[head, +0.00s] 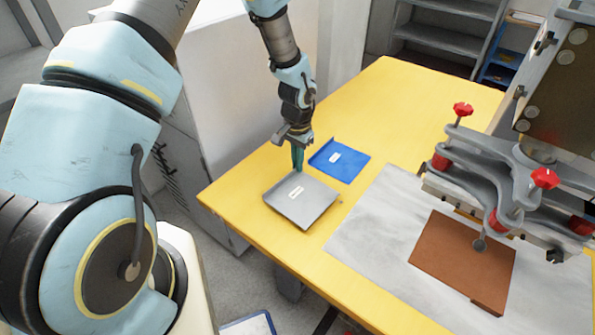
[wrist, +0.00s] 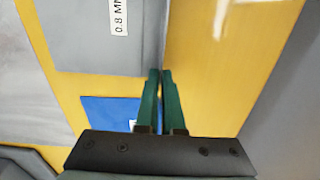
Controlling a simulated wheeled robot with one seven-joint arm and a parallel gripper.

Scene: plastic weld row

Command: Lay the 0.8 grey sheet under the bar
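The grey sheet (head: 315,205) with a white label lies at the near left part of the yellow table. In the wrist view the grey sheet (wrist: 85,40) fills the upper left, its label reading 0.8 M, partly cut off. My gripper (head: 298,170) points down at the sheet's far left corner. In the wrist view its green fingers (wrist: 160,72) are close together at the sheet's edge. I cannot tell whether they touch or pinch it. The bar (head: 520,232) is part of the grey clamp at the right, raised above a brown sheet (head: 455,255).
A blue sheet (head: 350,168) with a label lies just beyond the grey one, and shows in the wrist view (wrist: 105,112). The brown sheet lies on a pale grey plate (head: 375,225). Red knobs (head: 544,178) stand up from the clamp. The table's far middle (head: 400,110) is clear.

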